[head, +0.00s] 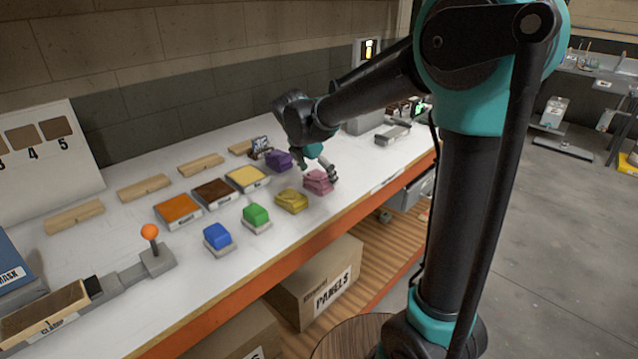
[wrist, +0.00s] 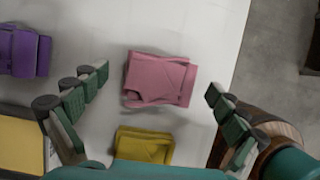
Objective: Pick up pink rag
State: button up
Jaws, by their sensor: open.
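The pink rag (head: 318,181) is a folded stack near the front edge of the white bench. In the wrist view the pink rag (wrist: 158,80) lies ahead of my gripper, between the lines of its two fingers. My gripper (head: 322,160) is above and close to the rag in the head view. In the wrist view my gripper (wrist: 154,88) has its fingers spread wide and nothing between them is held. I cannot tell the exact height of the fingertips above the rag.
A yellow rag (wrist: 145,145) lies close to the pink one, and a purple rag (wrist: 24,52) is to the left. The bench edge drops off to the right in the wrist view.

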aim_at(319, 175)
jog(key=shift+w+d+f, duration=0.1)
jog(key=shift+d+f, duration=0.05)
jog(key=shift+f, duration=0.3)
jog(key=c, duration=1.2)
jog(key=shift+r, duration=0.15)
jog(key=shift+c, duration=0.2)
notch_tip(319, 175, up, 20)
